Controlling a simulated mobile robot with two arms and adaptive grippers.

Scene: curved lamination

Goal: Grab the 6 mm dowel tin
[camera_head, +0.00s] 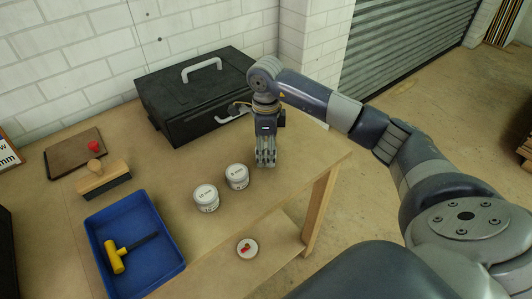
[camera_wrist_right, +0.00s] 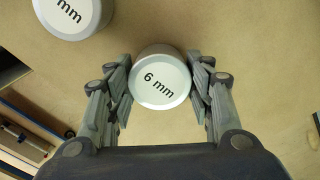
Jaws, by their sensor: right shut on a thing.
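The 6 mm tin (camera_wrist_right: 160,78), round and pale with a white lid, sits between the two fingers of my right gripper in the wrist view. My right gripper (camera_head: 266,158) points down over the right part of the table and is shut on this tin. In the head view the gripper hides the tin, and I cannot tell whether it is clear of the tabletop. Two similar tins stand beside it: the nearer one (camera_head: 237,176) and a farther-left one (camera_head: 206,197). Part of one, its label reading "mm", shows in the wrist view (camera_wrist_right: 72,14). My left gripper is not in view.
A black case (camera_head: 190,105) stands behind the gripper on the table (camera_head: 165,184). At left are a blue tray (camera_head: 98,228) with a yellow mallet (camera_head: 114,257), a brush (camera_head: 104,180) and a brown board (camera_head: 68,157). A small round dish (camera_head: 247,247) sits lower, near the front.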

